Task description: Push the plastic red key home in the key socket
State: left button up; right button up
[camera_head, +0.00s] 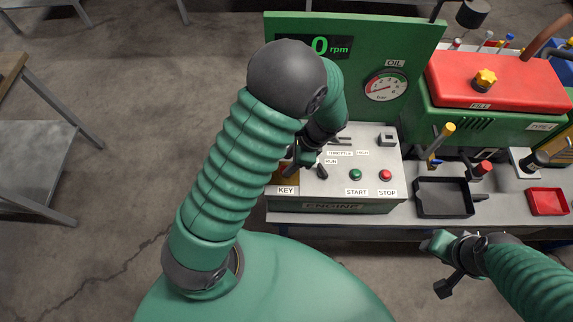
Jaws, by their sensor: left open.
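The engine panel (375,180) stands in the middle with a KEY label (286,190) at its front left corner. My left gripper (309,170) is open, pointing down over the panel's left end, right beside the key area. The red key and the socket opening are hidden or too small to make out, so I cannot tell how the key sits. My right gripper (441,266) is open and looks empty, in front of the bench.
Green START (355,174) and red STOP (385,175) buttons sit right of my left gripper. A rpm display and an oil gauge (386,85) are on the upright green board behind. A black tray (444,198) and a red tray (547,202) lie further right.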

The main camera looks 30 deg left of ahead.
aim_at(285, 167)
pick_arm(q)
jog(key=x, duration=0.3)
jog(key=shift+w+a, duration=0.1)
jog(key=shift+a, duration=0.2)
jog(key=shift+d+f, duration=0.15)
jog(key=shift+f, duration=0.1)
jog(key=shift+d, duration=0.3)
jog(key=shift+d+r, duration=0.15)
jog(key=shift+d, duration=0.5)
jog(key=shift+c, duration=0.9)
jog(key=shift+a, duration=0.45)
jog(key=c, duration=0.5)
jog(key=shift+a, duration=0.35)
grip_shut()
jog(key=shift+c, duration=0.3)
grip_release()
jog(key=shift+d, duration=0.3)
grip_shut()
pick_arm(e)
jog(key=shift+d+r, duration=0.15)
pick_arm(q)
jog(key=shift+f, duration=0.35)
